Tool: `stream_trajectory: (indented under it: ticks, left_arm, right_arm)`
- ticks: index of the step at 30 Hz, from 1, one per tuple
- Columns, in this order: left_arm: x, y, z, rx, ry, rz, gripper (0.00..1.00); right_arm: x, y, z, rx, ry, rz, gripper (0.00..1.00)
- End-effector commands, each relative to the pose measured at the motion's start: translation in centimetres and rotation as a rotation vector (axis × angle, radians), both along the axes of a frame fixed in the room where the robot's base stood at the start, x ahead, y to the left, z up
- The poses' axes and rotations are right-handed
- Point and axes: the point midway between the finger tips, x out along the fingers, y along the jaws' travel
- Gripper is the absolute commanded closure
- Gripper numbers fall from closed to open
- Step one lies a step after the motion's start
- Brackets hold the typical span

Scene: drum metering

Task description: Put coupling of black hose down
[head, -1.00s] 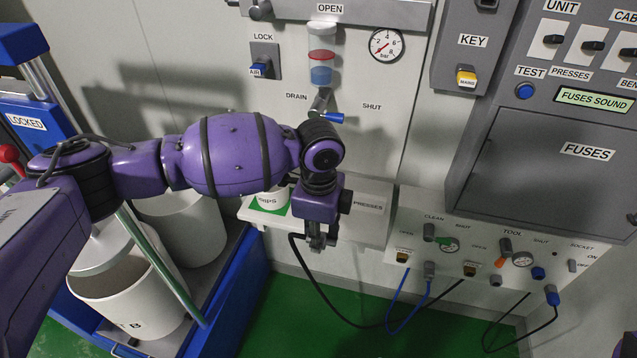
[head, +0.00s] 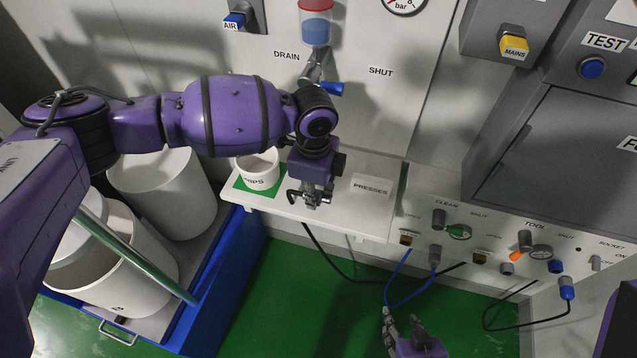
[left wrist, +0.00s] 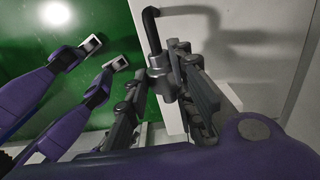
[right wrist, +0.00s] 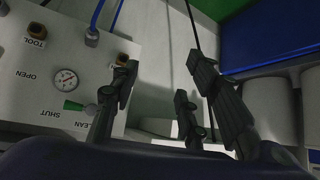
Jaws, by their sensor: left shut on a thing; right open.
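My left gripper (head: 312,200) is shut on the dark grey coupling (left wrist: 161,78) of the black hose (left wrist: 151,30). In the head view it is over the white shelf (head: 345,215), between the cup and the PRESSES label, and largely hides the coupling. The hose (head: 345,276) hangs from the shelf's front and runs right toward the wall panel. Whether the coupling touches the shelf I cannot tell. My right gripper (head: 405,338) is low at the bottom of the head view. It is open and empty in the right wrist view (right wrist: 162,88).
A white DRIPS cup (head: 258,170) stands on a green patch left of my left gripper. A panel (head: 480,225) with valves, gauge and blue hose (head: 392,275) is at right. White bins (head: 165,190) stand on a blue cart at left.

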Motion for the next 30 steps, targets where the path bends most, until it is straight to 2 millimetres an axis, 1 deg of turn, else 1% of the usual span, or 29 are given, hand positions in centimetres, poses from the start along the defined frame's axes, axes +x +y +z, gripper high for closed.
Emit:
stream_trajectory:
  ticks: [1,3,5,7,8,9,11,13,15,17,21,25,26,30]
  left_arm:
    - [0.4,-0.1,-0.4,-0.003,-0.001,0.0,1.0]
    - [0.6,0.0,-0.4,-0.003,-0.005,0.0,1.0]
    - [0.8,0.0,-0.5,-0.003,-0.007,0.0,1.0]
    - [1.1,0.0,-1.1,-0.003,-0.007,-0.001,1.0]
    - [1.2,0.0,-1.5,-0.003,-0.006,-0.001,1.0]
    - [1.3,0.0,-2.4,-0.004,-0.002,-0.003,1.0]
    - [1.5,0.0,-3.5,-0.003,0.0,-0.004,1.0]
    - [1.8,0.0,-4.4,-0.004,-0.002,-0.005,1.0]
    - [2.0,0.0,-4.4,-0.004,-0.007,-0.006,1.0]
    - [2.1,0.0,-4.1,-0.004,-0.01,-0.006,1.0]
    - [2.1,0.0,-3.9,-0.004,-0.014,-0.005,1.0]
    - [2.1,0.0,-4.2,-0.003,-0.013,-0.005,1.0]
    - [2.1,0.0,-4.3,-0.003,-0.012,-0.005,0.76]
    - [2.1,0.0,-4.2,-0.003,-0.012,-0.006,0.58]
  right_arm:
    - [-1.3,-0.2,-1.0,-0.003,0.025,-0.004,0.58]
    - [-2.3,-0.4,-1.5,-0.005,0.043,-0.009,0.58]
    - [-2.9,-0.5,-1.8,-0.006,0.055,-0.012,0.58]
    - [-3.5,-0.5,-2.4,-0.007,0.066,-0.015,0.58]
    - [-3.7,-0.5,-2.7,-0.007,0.069,-0.016,0.58]
    - [-3.8,-0.5,-3.1,-0.007,0.071,-0.018,0.58]
    - [-3.5,-0.6,-3.4,-0.009,0.063,-0.02,0.58]
    - [-2.5,-0.8,-3.5,-0.012,0.043,-0.023,0.58]
    - [-1.6,-1.0,-3.2,-0.017,0.024,-0.026,0.58]
    - [-1.3,-1.1,-2.9,-0.018,0.016,-0.026,0.58]
    - [-1.5,-1.1,-2.8,-0.018,0.019,-0.026,0.58]
    - [-1.8,-1.1,-2.9,-0.017,0.025,-0.024,0.58]
    - [-1.8,-1.0,-2.9,-0.017,0.026,-0.024,0.58]
    - [-2.1,-1.1,-3.0,-0.017,0.031,-0.022,0.58]
